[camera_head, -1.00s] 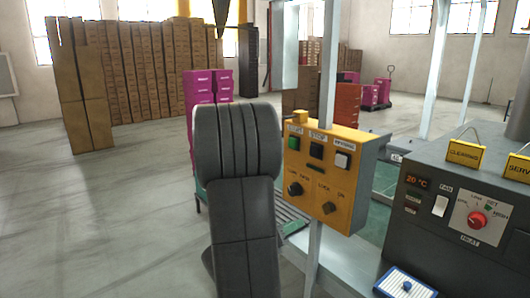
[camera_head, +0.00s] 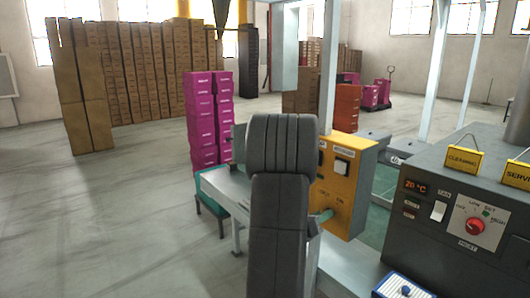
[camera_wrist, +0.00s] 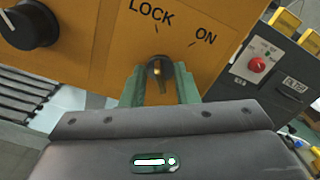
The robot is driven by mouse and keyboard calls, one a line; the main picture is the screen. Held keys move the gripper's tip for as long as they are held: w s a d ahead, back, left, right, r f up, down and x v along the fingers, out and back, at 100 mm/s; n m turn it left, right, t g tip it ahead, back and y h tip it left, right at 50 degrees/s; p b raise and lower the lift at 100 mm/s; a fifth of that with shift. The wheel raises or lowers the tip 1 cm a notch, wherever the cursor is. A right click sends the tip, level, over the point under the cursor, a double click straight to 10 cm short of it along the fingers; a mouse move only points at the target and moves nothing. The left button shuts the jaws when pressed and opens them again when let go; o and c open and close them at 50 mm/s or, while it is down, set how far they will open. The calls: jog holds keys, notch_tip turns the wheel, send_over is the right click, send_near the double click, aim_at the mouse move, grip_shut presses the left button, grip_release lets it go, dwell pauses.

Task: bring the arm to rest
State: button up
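My gripper (camera_wrist: 160,86) is at the yellow-orange control panel (camera_head: 352,165), low on its face. In the wrist view its two green fingers stand apart on either side of a small dark knob (camera_wrist: 159,68) under the words LOCK and ON. The fingers look open, with panel face showing between them; whether they touch the knob is hard to tell. The knob's light mark looks nearly upright, nearer the LOCK tick. In the head view my arm hides the left part of the panel, and a green finger (camera_head: 325,215) shows near its lower part.
A grey machine (camera_head: 440,225) with a red dial stands at the right. A blue-and-white pad (camera_head: 405,288) lies before it. A metal post (camera_head: 330,65) rises behind the panel. Magenta boxes (camera_head: 203,110) stand behind at the left. The floor at the left is clear.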

jog(key=s+a+m+g+b, duration=0.1)
jog(key=s+a+m+g, duration=0.1)
jog(key=s+a+m, duration=0.3)
jog(key=s+a, duration=0.3)
jog(key=s, duration=0.4)
jog(key=shift+s+a+f+b, duration=0.15)
jog(key=shift+s+a+b, duration=0.1)
jog(key=shift+a+b, duration=0.15)
dwell(0.5)
